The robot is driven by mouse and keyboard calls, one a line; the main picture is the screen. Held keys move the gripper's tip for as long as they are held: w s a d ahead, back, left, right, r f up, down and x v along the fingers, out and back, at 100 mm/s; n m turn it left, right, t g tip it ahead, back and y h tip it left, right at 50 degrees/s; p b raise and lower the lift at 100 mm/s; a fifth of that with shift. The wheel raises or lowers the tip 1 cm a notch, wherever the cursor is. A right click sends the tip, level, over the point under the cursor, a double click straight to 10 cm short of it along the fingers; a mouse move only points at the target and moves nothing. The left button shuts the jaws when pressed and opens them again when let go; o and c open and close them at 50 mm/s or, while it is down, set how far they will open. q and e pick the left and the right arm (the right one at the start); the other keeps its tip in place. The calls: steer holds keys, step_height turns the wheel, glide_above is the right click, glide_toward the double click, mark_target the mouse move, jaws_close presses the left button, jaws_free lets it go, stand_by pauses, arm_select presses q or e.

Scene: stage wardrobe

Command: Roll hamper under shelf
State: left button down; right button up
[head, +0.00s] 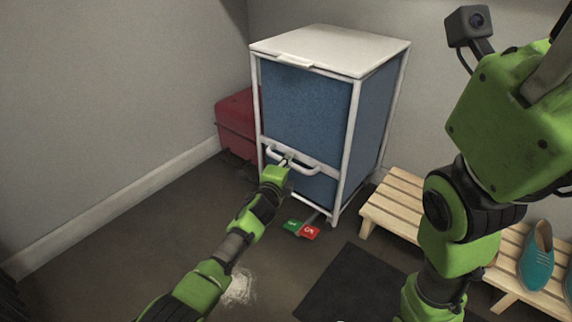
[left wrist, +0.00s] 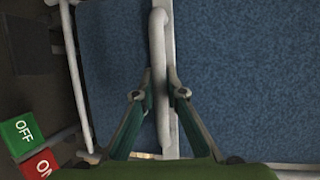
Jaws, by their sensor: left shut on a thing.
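The hamper (head: 305,100) stands upright on the floor in the head view, with blue fabric sides, a white frame and a white lid (head: 330,50). Its white bar handle (head: 272,153) runs across the front. My left gripper (head: 284,163) is shut on this handle; in the left wrist view its fingers (left wrist: 160,93) sit on either side of the bar (left wrist: 157,45). I cannot make out a separate shelf.
A red case (head: 235,122) stands behind the hamper at left, by the wall. A slatted wooden bench (head: 395,197) with teal shoes (head: 537,262) is close at right. A dark mat (head: 350,285) and a white powdery patch (head: 238,287) lie in front. Floor at left is clear.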

arm_select(q)
steer(key=shift+w+r, duration=0.1)
steer(key=shift+r, duration=0.15)
steer(key=c, duration=2.5)
jaws_free()
steer(key=o, duration=0.5)
steer(key=shift+w+d+f, duration=0.1)
steer(key=shift+d, duration=0.05)
steer(key=shift+c, duration=0.2)
steer(key=shift+f, duration=0.1)
steer(key=v, duration=1.2)
